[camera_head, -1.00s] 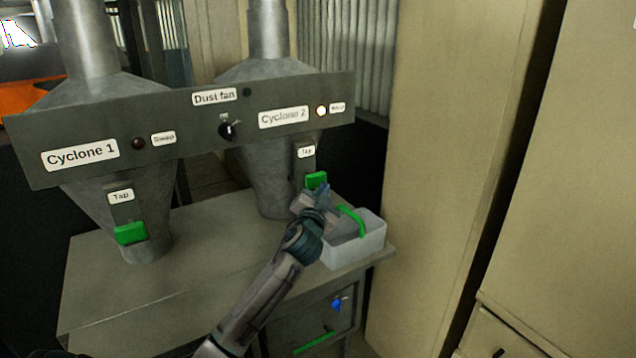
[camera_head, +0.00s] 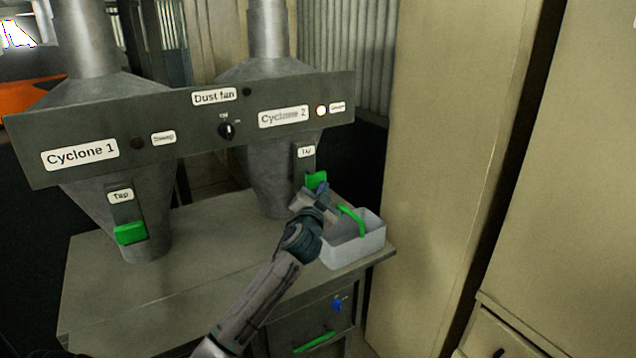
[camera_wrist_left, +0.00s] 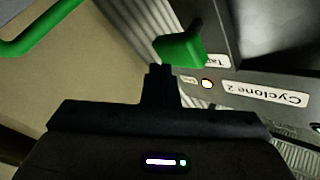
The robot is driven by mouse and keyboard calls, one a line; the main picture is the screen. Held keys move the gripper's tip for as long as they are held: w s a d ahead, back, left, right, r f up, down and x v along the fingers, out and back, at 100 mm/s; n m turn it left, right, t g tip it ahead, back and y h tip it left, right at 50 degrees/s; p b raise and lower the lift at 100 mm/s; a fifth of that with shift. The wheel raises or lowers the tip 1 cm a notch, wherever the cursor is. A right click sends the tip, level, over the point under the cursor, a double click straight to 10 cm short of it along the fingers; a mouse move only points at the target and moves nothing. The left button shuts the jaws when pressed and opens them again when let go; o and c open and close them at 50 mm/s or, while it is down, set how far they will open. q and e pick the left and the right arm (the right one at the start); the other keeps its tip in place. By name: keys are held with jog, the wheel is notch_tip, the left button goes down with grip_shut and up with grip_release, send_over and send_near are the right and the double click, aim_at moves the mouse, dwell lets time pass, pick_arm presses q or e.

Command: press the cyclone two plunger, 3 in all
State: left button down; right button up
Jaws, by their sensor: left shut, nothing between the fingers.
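The green cyclone two plunger (camera_head: 316,179) sits under the "Tap" label on the Cyclone 2 cone. My left gripper (camera_head: 322,190) is shut and empty, just below and in front of it. In the left wrist view the green plunger (camera_wrist_left: 180,47) is just beyond the shut fingertips (camera_wrist_left: 160,72); I cannot tell whether they touch. The Cyclone 2 label (camera_head: 283,117) is on the panel, with a lit white lamp (camera_head: 321,111) beside it. My right gripper is not in view.
A white bin (camera_head: 355,252) with a green handle (camera_head: 352,220) stands on the bench right of my gripper. The Cyclone 1 plunger (camera_head: 130,233) is at the left. A dust fan knob (camera_head: 227,131) is on the panel. A tall cabinet (camera_head: 455,150) stands right.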

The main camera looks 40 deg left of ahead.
pick_arm(q)
jog(key=shift+w+a, duration=0.1)
jog(key=shift+a, duration=0.1)
jog(key=shift+w+a+b, duration=0.15)
jog(key=shift+w+a, duration=0.1)
jog(key=shift+a, duration=0.3)
jog(key=shift+w+a+b, duration=0.15)
jog(key=shift+w+a, duration=0.05)
jog(key=shift+a, duration=0.3)
dwell(1.3)
jog(key=shift+d, duration=0.1)
jog(key=shift+s+d, duration=0.3)
jog(key=shift+d, duration=0.35)
jog(key=shift+s+d, duration=0.3)
jog(key=shift+d, duration=0.35)
jog(key=d, duration=0.1)
jog(key=s+d, duration=0.1)
jog(key=d, duration=0.1)
jog(key=s+d+p, duration=0.1)
jog(key=shift+d, duration=0.35)
dwell(2.2)
